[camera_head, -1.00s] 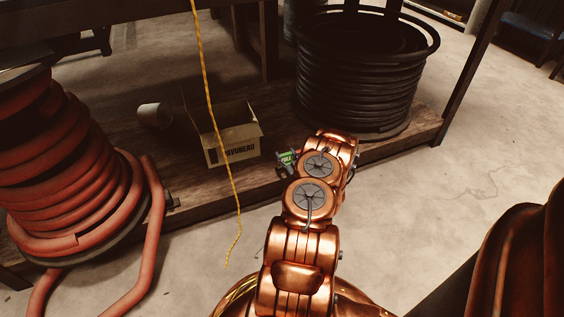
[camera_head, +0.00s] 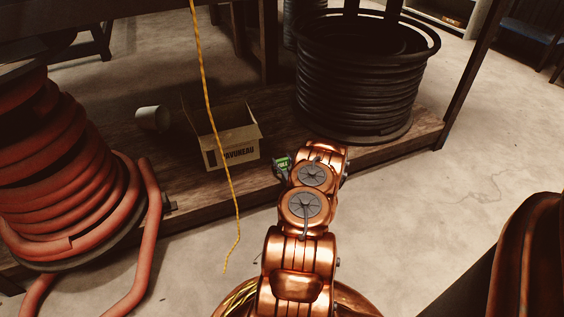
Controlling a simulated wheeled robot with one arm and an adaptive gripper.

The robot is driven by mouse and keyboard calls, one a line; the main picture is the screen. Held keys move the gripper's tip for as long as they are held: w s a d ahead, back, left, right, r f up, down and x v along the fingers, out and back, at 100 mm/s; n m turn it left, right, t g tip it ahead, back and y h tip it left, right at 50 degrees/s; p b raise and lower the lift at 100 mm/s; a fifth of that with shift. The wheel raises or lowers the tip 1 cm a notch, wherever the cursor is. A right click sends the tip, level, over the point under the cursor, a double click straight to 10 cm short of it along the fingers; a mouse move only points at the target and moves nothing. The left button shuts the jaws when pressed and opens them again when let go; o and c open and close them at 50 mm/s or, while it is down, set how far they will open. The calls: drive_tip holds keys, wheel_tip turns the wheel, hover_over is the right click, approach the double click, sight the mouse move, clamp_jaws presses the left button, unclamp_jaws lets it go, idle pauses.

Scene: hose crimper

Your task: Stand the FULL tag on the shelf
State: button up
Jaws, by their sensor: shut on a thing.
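The green FULL tag (camera_head: 282,162) shows just left of my copper wrist, with its lettering facing the camera. My gripper (camera_head: 281,174) is shut on it; the fingers are small and mostly hidden behind my arm. The tag is over the front part of the low wooden shelf (camera_head: 385,152), between the cardboard box and the black hose coil. I cannot tell whether its lower edge touches the shelf.
A black hose coil (camera_head: 357,95) is at right, a red hose reel (camera_head: 60,170) at left. A yellow cord (camera_head: 217,135) hangs in front of the box.

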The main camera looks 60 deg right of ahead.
drive_tip(key=o, duration=0.9)
drive_tip(key=shift+f, duration=0.1)
